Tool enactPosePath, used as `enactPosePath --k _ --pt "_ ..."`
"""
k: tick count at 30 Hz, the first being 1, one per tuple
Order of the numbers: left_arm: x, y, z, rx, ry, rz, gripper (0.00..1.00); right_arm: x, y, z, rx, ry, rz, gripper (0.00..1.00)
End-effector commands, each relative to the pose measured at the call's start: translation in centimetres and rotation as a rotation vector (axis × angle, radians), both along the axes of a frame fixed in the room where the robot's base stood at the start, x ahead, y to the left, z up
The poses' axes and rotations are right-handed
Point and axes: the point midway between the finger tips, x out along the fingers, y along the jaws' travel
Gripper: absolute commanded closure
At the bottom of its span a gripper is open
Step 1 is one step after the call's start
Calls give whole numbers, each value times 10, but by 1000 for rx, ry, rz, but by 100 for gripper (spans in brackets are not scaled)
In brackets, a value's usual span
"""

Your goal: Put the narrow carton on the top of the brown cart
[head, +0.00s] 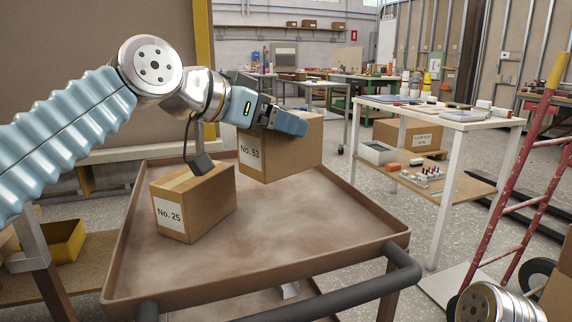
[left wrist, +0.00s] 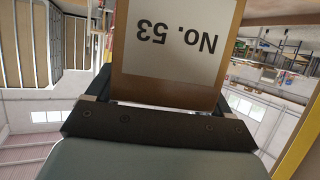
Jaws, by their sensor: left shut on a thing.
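A brown carton labelled No. 53 (head: 284,160) is in my left gripper (head: 284,121), whose fingers are shut on it near its top. In the left wrist view the carton (left wrist: 176,88) fills the space between the fingers, its label upside down. It appears over the far part of the brown cart's top (head: 290,232); I cannot tell whether its bottom touches the tray. A second carton, labelled No. 25 (head: 207,207), stands on the left part of the cart top, left of and nearer than No. 53. My right gripper is out of view.
The cart has a raised rim and a dark handle (head: 345,291) in front. Its middle and right surface is bare. A white-topped table (head: 446,115) with small items stands to the right, beside a red ladder (head: 512,190). A yellow bin (head: 62,242) sits at the left.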

Motion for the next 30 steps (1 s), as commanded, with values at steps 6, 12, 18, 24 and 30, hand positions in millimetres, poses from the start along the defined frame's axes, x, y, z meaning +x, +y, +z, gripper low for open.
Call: enactPosePath --k 6,12,18,24,30 --pt "18 -14 -31 -1 -1 0 68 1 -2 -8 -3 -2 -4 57" --pt "30 -23 -49 0 0 1 68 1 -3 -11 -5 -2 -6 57" --pt "34 -25 -81 0 -3 2 68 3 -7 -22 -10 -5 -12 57" --pt "33 -25 -83 -2 -3 2 68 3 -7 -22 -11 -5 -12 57" --pt "33 -25 -86 -2 -3 2 68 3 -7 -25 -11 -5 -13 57"
